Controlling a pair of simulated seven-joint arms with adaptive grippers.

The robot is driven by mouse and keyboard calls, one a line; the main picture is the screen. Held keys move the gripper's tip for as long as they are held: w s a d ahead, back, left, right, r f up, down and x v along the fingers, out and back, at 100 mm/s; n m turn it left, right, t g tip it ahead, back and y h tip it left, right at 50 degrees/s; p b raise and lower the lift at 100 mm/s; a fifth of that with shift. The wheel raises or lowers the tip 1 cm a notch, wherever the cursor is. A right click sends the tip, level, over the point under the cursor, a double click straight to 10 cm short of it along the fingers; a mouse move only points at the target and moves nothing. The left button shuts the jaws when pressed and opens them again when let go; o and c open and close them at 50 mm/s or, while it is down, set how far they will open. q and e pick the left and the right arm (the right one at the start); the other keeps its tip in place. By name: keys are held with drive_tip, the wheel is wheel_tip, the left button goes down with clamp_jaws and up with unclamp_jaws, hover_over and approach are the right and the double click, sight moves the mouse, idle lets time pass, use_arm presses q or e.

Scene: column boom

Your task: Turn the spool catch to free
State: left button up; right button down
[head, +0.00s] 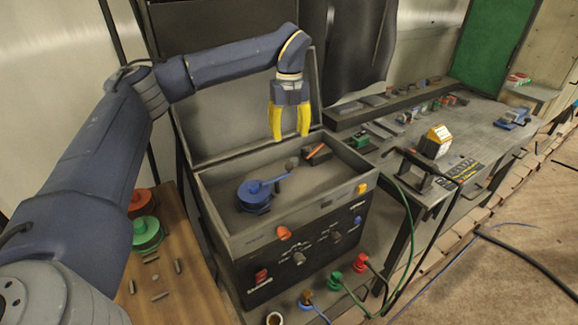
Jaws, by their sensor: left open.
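My left gripper (290,136) hangs with its yellow fingers pointing down, apart and empty, above the open dark box (222,218). A blue round spool-like part (254,196) sits in the box's left half. A blue lever (273,181) reaches from its top to the right, ending near a dark knob (292,163). The gripper is above and to the right of the spool, not touching it. I cannot tell for certain which part is the spool catch or how it is set. My right gripper is not in view.
A small block with an orange bar (318,152) lies in the box's back right. The box's raised lid (225,125) stands behind. Knobs, including an orange one (284,232), stick out of its front. A grey workbench (480,120) with tools is at right; green and red spools stand at left.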

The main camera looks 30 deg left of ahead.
sight(289, 164)
use_arm(q)
wheel_tip(289, 164, down, 12)
drive_tip(key=shift+f, duration=0.15)
idle(0.4)
drive_tip(key=shift+c, duration=0.6)
clamp_jaws()
